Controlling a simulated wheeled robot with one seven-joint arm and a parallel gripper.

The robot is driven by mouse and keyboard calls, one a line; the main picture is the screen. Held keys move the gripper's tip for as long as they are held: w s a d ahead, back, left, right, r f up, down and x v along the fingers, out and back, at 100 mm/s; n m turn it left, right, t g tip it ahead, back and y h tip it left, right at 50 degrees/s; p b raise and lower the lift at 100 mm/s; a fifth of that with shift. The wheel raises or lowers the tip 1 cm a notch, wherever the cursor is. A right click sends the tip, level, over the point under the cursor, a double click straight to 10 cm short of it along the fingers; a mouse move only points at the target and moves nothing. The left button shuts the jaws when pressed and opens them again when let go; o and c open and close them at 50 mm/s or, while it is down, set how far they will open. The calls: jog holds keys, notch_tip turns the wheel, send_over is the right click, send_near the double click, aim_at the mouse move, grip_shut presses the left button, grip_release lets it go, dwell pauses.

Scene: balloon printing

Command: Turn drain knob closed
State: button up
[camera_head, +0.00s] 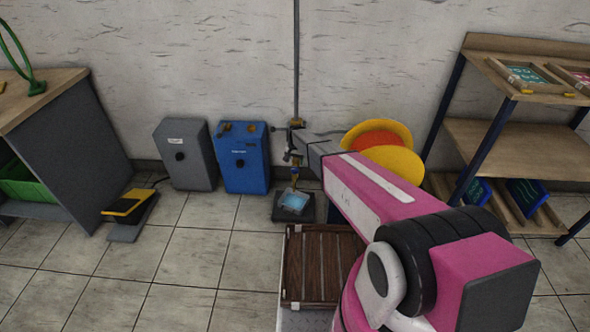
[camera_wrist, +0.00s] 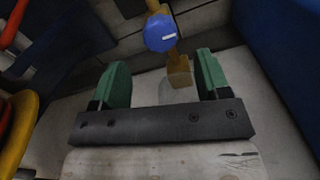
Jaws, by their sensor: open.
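A round blue knob (camera_wrist: 160,32) with a white mark sits on a brass valve (camera_wrist: 179,72) at the top middle of the wrist view. My gripper (camera_wrist: 160,61) is open, its two green fingers apart. The knob appears beyond the fingertips, roughly in line with the gap between them, and nothing is gripped. In the head view my pink arm reaches to the vertical pipe (camera_head: 296,60), and brass fittings (camera_head: 294,172) show below my gripper's end. The blue knob cannot be made out there.
A dark stand with a light-blue item (camera_head: 293,202) is below the pipe. A blue box (camera_head: 242,158) and a grey box (camera_head: 186,155) stand to the left by the wall. A slatted crate (camera_head: 320,262) is in front. Yellow and red round objects (camera_head: 392,158) are behind my arm. Shelves (camera_head: 500,135) stand at right.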

aim_at(295, 169)
notch_tip(295, 169, down, 6)
jog(key=shift+f, duration=0.1)
dwell(0.4)
jog(key=c, duration=0.9)
